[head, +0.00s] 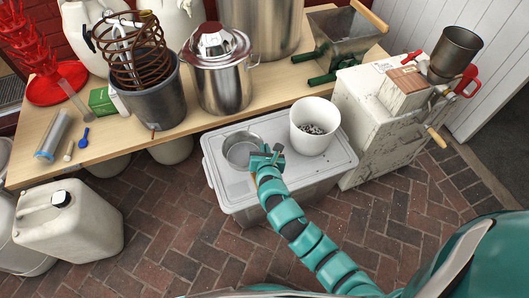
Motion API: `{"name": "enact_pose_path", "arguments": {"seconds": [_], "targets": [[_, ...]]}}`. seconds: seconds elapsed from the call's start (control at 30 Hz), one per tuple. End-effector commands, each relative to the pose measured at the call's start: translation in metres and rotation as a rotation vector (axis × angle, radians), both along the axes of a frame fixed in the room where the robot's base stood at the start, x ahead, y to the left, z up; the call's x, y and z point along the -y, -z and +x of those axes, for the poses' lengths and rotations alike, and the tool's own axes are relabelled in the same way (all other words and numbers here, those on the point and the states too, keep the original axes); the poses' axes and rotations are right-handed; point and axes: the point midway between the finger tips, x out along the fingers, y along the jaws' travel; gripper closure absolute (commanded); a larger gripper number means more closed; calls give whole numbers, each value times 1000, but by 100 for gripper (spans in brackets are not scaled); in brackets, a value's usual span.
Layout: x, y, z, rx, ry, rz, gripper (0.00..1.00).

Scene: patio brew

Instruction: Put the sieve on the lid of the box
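The box (285,199) is a grey plastic tub with a light grey lid (217,180), on the brick floor in front of the table. The sieve, a round shallow metal vessel (242,149), is at the left part of the lid and looks level. I cannot tell whether it rests on the lid or is held just above it. My gripper (264,155) is at the sieve's right, near edge and overlaps its rim. The fingers are small and partly hidden, so I cannot tell whether they grip it.
A white bucket (307,141) with small dark pieces inside stands on the lid's right part. A worn white cabinet (366,128) with a grain mill (455,52) stands right. The wooden table (192,124) behind carries a steel pot (221,84). A white jerrycan (80,233) stands left.

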Motion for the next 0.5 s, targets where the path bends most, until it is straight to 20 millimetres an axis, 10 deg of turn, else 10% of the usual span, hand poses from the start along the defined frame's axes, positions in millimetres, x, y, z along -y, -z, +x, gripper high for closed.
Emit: {"name": "enact_pose_path", "arguments": {"seconds": [0.5], "targets": [[2, 41, 33, 0, 1, 1, 100]]}}
